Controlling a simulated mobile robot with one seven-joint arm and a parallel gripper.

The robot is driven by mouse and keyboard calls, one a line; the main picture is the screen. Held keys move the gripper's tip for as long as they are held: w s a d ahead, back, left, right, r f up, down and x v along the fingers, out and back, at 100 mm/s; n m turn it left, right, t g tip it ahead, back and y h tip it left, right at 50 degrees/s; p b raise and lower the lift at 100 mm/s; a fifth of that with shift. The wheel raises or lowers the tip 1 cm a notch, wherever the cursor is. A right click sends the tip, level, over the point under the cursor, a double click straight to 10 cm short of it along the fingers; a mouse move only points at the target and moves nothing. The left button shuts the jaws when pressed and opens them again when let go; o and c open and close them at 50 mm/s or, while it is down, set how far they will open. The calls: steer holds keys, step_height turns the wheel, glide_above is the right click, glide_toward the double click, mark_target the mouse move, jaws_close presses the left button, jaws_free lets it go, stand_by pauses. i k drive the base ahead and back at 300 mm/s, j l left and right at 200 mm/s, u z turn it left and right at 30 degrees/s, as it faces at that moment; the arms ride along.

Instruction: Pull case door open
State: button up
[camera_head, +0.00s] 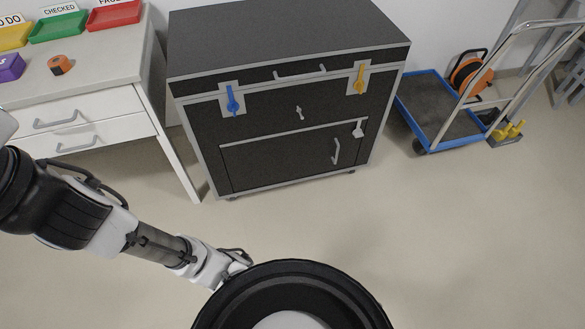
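The black case (265,117) with grey edges stands on the floor in the upper middle. Its door (275,163) is the lower front panel and looks shut, flush with the front. A grey upright handle (336,150) sits near the door's right side, with a small pale latch (358,130) above it at the top right corner. A blue latch (232,99) and a yellow latch (359,79) sit under the lid. My gripper (238,259) is low in the picture, in front of the case and apart from it. Its fingers are not clearly visible, partly behind my own round body part.
A white drawer table (110,85) with coloured trays stands left of the case. A blue-edged trolley (437,112) with an orange cable reel (470,76) stands to the right. Yellow pieces (509,131) lie by it. The floor before the case is clear.

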mark_target(255, 162)
steer(key=i+l+z, duration=0.1)
steer(key=i+l, duration=0.55)
steer(key=i, duration=0.5)
